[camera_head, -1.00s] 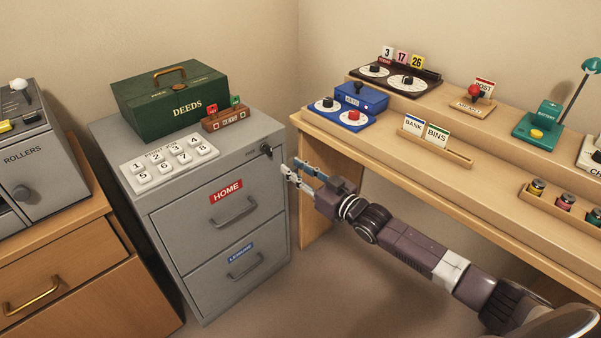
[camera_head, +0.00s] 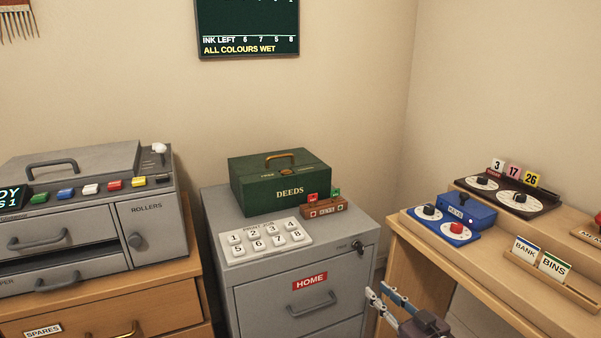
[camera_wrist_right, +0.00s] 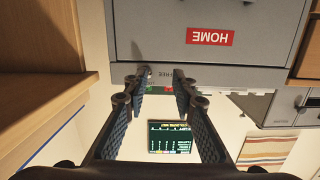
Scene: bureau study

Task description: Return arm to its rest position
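My right gripper (camera_head: 377,290) is at the bottom of the head view, in front of the right side of the grey filing cabinet (camera_head: 260,305). Its two fingers are apart with nothing between them; the right wrist view also shows the open fingers (camera_wrist_right: 156,82). The cabinet's red HOME label (camera_wrist_right: 209,37) appears upside down beyond the fingers in that view. Only the front of the right arm shows in the head view; the rest is below the picture. My left gripper is in neither view.
The cabinet carries a green DEEDS box (camera_head: 262,187), a number keypad (camera_head: 262,241) and a key lock (camera_head: 358,246). A wooden desk (camera_head: 432,262) stands right of the gripper. A grey printer (camera_head: 150,235) is at left. A dark wall board (camera_head: 248,25) hangs behind.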

